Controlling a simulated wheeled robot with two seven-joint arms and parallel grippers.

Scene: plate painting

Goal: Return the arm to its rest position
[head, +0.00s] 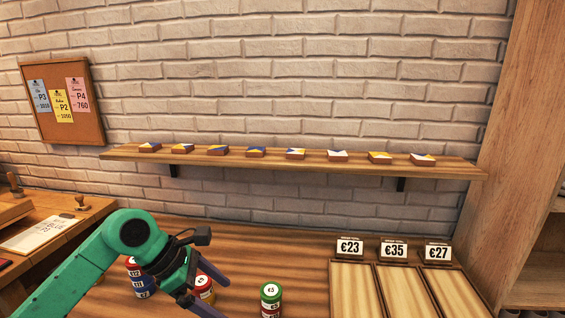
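My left arm is green and comes in from the lower left. Its gripper (222,299) hangs over the wooden table, with its two dark fingers spread apart. A red stack of price-marked pieces (205,286) shows in the gap between the fingers; I cannot tell whether the gripper is around it or above it. My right arm and gripper are not in view.
A green-topped stack (270,298) stands to the right. Three trays with price signs (394,250) are at the right. A wall shelf (300,164) holds several painted tiles.

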